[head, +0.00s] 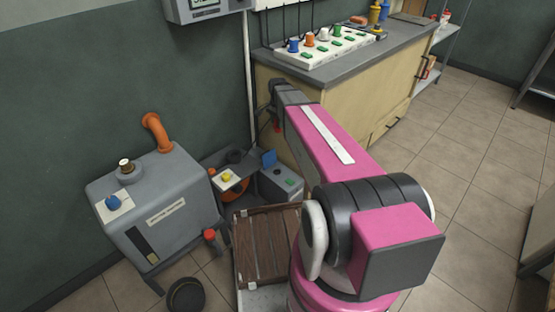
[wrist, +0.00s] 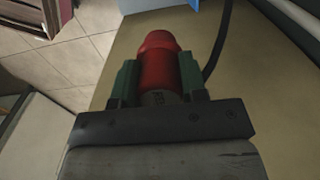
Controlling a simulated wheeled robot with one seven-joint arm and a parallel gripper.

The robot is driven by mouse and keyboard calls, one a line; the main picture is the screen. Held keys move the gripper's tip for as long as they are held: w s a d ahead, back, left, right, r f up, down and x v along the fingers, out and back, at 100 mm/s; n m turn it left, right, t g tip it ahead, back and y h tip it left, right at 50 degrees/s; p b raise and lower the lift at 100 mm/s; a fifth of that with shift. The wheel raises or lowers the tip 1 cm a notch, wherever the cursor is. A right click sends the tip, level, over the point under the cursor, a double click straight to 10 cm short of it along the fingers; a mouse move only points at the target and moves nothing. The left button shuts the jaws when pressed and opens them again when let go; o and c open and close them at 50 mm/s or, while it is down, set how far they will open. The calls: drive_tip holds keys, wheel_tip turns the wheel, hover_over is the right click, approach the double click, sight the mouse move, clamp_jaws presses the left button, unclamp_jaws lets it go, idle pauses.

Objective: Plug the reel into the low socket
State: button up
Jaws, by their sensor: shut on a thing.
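A red plug (wrist: 158,58) with a dark cable sits between the green-padded fingers of my gripper (wrist: 159,78), which is shut on it in the wrist view. In the head view the red plug (head: 277,126) shows small below the end of my pink arm, beside the counter's end panel; my fingers there are hard to make out. The orange reel (head: 236,190) stands low by the wall, partly hidden under a white plate with a yellow knob. A blue flap (head: 268,158), perhaps the low socket's cover, stands below the plug. The socket opening is not visible.
A grey machine (head: 160,215) with an orange pipe stands left. A slatted brown crate (head: 267,240) lies in front. A white panel (head: 318,48) with several coloured plugs is on top.

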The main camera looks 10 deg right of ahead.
drive_tip(key=shift+w+a+f+m, duration=0.15)
drive_tip(key=shift+f+m, duration=1.4)
drive_tip(key=shift+f, duration=3.5)
drive_tip(key=shift+w+d+f+m, duration=0.2)
drive_tip(key=shift+f+m, duration=1.3)
drive_tip(key=shift+f, duration=3.6)
drive_tip(key=shift+w+a+f+m, duration=0.25)
drive_tip(key=shift+f+m, duration=1.3)
drive_tip(key=shift+f, duration=3.5)
drive_tip(key=shift+f, duration=0.6)
drive_tip(key=o, duration=0.5)
drive_tip(key=shift+o, duration=0.9)
wheel_tip(320, 180, up, 11)
